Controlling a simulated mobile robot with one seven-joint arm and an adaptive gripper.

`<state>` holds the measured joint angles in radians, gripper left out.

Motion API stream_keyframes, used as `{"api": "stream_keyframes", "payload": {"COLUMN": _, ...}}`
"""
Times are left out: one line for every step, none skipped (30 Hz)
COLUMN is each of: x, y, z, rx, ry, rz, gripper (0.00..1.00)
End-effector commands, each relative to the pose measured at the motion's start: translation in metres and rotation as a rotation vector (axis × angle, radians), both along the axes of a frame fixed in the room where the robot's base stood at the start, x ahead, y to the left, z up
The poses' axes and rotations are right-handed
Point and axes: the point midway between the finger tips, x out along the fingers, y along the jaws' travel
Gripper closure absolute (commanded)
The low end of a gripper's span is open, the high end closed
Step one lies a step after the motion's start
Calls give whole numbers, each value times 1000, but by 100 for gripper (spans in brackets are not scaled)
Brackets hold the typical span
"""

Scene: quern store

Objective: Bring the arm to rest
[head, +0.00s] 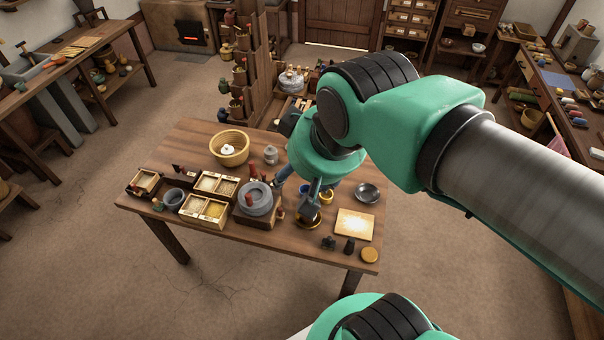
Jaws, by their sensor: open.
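My arm reaches in from the right, with green joints and a grey metal link. My gripper (310,213) points down over the right part of the wooden table (190,150), beside the round quern stone (257,198). It is small and partly hidden by my wrist. Its jaws are open. I see nothing clearly held.
The table also holds a yellow basket (229,148), compartment boxes (204,209), a grey bowl (367,193), a pale square board (355,224) and a yellow disc (370,255). A wooden rack (250,75) stands behind.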

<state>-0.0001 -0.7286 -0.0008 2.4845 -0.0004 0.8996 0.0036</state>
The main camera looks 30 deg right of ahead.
Motion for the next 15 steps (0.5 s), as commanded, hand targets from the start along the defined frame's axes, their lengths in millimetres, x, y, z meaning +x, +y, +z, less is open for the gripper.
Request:
{"api": "stream_keyframes", "payload": {"x": -4, "y": 0, "z": -1, "rx": 0, "ry": -4, "rz": 1, "gripper": 43}}
{"api": "stream_keyframes", "payload": {"x": -5, "y": 0, "z": -2, "rx": -1, "ry": -4, "rz": 2, "gripper": 43}}
{"api": "stream_keyframes", "payload": {"x": -7, "y": 0, "z": -3, "rx": -1, "ry": -5, "rz": 3, "gripper": 43}}
{"api": "stream_keyframes", "payload": {"x": -8, "y": 0, "z": -4, "rx": -1, "ry": -4, "rz": 3, "gripper": 43}}
{"api": "stream_keyframes", "payload": {"x": -8, "y": 0, "z": -4, "rx": -1, "ry": -5, "rz": 3, "gripper": 43}}
{"api": "stream_keyframes", "payload": {"x": -8, "y": 0, "z": -4, "rx": -1, "ry": -5, "rz": 3, "gripper": 43}}
{"api": "stream_keyframes", "payload": {"x": -8, "y": 0, "z": -4, "rx": -1, "ry": -4, "rz": 3, "gripper": 43}}
{"api": "stream_keyframes", "payload": {"x": -8, "y": 0, "z": -4, "rx": -1, "ry": -4, "rz": 3, "gripper": 43}}
{"api": "stream_keyframes", "payload": {"x": -8, "y": 0, "z": -4, "rx": -1, "ry": -4, "rz": 3, "gripper": 43}}
{"api": "stream_keyframes", "payload": {"x": -8, "y": 0, "z": -4, "rx": -1, "ry": -4, "rz": 3, "gripper": 43}}
{"api": "stream_keyframes", "payload": {"x": -8, "y": 0, "z": -4, "rx": -1, "ry": -5, "rz": 3, "gripper": 43}}
{"api": "stream_keyframes", "payload": {"x": -8, "y": 0, "z": -4, "rx": -1, "ry": -5, "rz": 3, "gripper": 43}}
{"api": "stream_keyframes", "payload": {"x": -8, "y": 0, "z": -4, "rx": -1, "ry": -4, "rz": 3, "gripper": 43}}
{"api": "stream_keyframes", "payload": {"x": -8, "y": 0, "z": -4, "rx": -1, "ry": -4, "rz": 3, "gripper": 43}}
{"api": "stream_keyframes", "payload": {"x": -8, "y": 0, "z": -5, "rx": -1, "ry": -4, "rz": 3, "gripper": 43}}
